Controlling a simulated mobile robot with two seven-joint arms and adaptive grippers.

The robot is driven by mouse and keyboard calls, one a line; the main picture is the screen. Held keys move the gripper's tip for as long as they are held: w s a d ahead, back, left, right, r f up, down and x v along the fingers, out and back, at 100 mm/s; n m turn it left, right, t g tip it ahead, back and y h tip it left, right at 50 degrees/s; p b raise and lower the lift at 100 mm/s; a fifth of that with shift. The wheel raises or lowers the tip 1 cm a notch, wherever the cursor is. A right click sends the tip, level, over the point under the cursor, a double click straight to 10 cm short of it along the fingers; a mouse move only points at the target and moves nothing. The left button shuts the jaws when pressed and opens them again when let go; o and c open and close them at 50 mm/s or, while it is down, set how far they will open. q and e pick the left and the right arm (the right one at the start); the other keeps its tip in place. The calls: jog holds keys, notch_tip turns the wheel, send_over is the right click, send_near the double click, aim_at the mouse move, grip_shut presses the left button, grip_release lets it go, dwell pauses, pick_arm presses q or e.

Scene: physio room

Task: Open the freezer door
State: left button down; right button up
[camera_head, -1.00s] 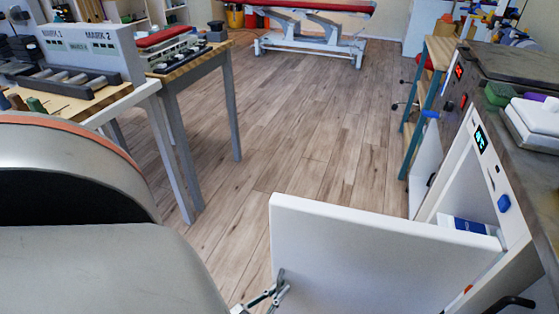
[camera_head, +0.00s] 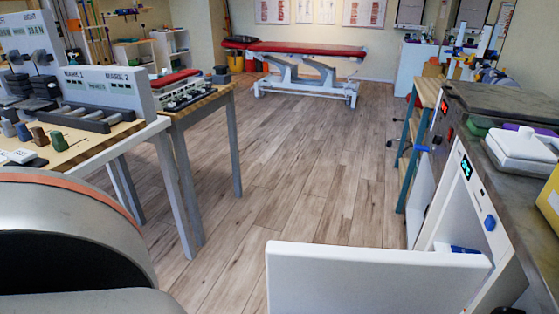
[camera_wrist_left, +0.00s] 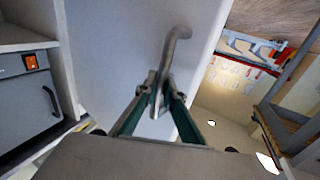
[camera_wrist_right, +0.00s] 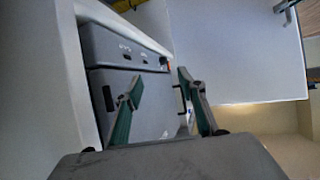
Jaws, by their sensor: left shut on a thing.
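The white freezer door (camera_head: 375,282) stands swung out from the freezer front (camera_head: 480,200), at the bottom of the head view. In the left wrist view, the door (camera_wrist_left: 110,60) fills the middle and carries a grey bar handle (camera_wrist_left: 172,50). My left gripper (camera_wrist_left: 162,98) is shut on this handle. My right gripper (camera_wrist_right: 160,88) is open and empty in its wrist view, in front of a grey box-shaped unit (camera_wrist_right: 125,48). A white panel (camera_wrist_right: 240,50) stands beyond it. Neither gripper shows in the head view.
A worktop (camera_head: 510,185) with a white container (camera_head: 525,143) runs along the right. A wood-topped table (camera_head: 190,105) stands at the left. The wooden floor (camera_head: 300,170) between them is clear. A red treatment couch (camera_head: 305,50) stands at the back.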

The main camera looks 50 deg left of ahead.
pick_arm(q)
jog(key=shift+s+a+f, duration=0.1)
jog(key=shift+s+a, duration=0.1)
jog(key=shift+a, duration=0.05)
jog(key=c, duration=2.2)
grip_release()
jog(key=shift+o, duration=0.2)
jog(key=shift+w+d, duration=0.1)
